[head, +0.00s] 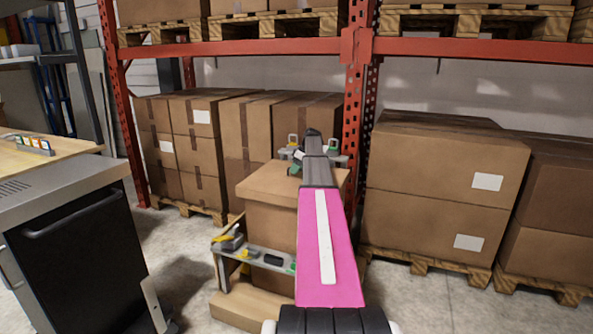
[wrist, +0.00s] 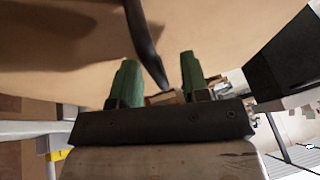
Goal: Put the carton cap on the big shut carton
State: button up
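A brown carton (head: 270,222) stands upright in the middle of the head view. A brown cap-like top (head: 272,180) sits over it and overhangs its sides a little; I cannot tell whether it is seated. My arm reaches out over it, and my gripper (wrist: 158,75) is hard to make out in the head view. In the wrist view its two green fingers stand apart. A dark narrow strip hangs down between them from above, and I cannot tell what it is. A broad tan surface (wrist: 230,45) fills the view beyond the fingers, close by.
A low shelf (head: 265,262) with small tools stands before the carton. Stacked cartons (head: 445,185) on pallets stand at right, and more (head: 190,150) at left. A red rack post (head: 355,110) rises behind. A dark cabinet (head: 75,250) stands at left. Some floor is clear.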

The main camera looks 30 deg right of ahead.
jog(key=v, duration=1)
jog(key=shift+d+r, duration=0.15)
jog(key=shift+r, duration=0.2)
jog(key=shift+s, duration=0.15)
